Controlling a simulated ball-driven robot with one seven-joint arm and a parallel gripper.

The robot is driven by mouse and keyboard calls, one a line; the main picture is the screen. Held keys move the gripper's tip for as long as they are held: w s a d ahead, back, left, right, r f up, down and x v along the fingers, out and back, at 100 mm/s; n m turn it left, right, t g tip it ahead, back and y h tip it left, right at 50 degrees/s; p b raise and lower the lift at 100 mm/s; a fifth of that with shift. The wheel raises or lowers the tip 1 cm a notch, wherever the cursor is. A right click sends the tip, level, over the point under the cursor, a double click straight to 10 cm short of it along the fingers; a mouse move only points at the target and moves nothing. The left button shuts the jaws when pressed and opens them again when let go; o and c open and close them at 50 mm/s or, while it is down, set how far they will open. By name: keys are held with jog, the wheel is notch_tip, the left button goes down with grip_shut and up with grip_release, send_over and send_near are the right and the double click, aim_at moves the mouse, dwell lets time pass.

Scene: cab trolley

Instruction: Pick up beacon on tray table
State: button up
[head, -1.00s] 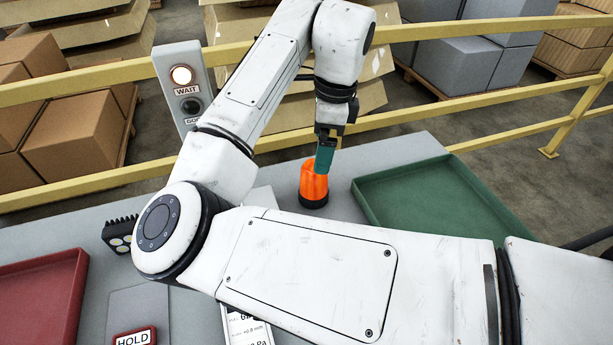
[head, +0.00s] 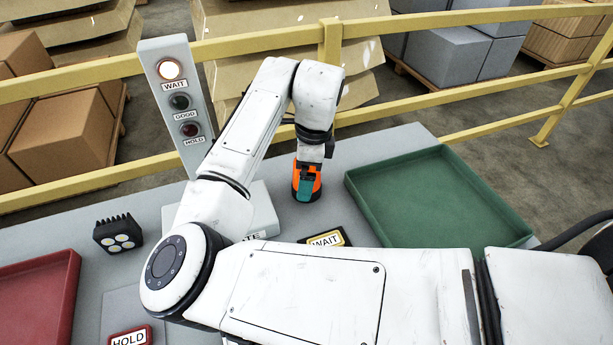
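The beacon (head: 316,187) is orange with a dark base and stands upright on the grey table (head: 400,147), left of the green tray. My gripper (head: 306,186) is down at the beacon, with a teal finger in front of its orange body. The gripper and finger cover much of the beacon. The far finger is hidden, so I cannot tell whether the fingers are closed on it. The beacon's base appears to rest on the table.
A green tray (head: 437,152) is at the right and a red tray (head: 72,268) at the left. A black lamp (head: 118,235), a WAIT sign (head: 326,238), a HOLD sign (head: 130,337) and a signal post (head: 160,100) stand around. A yellow railing (head: 400,112) runs behind.

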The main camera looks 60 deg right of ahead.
jog(key=shift+c, duration=0.4)
jog(key=c, duration=1.2)
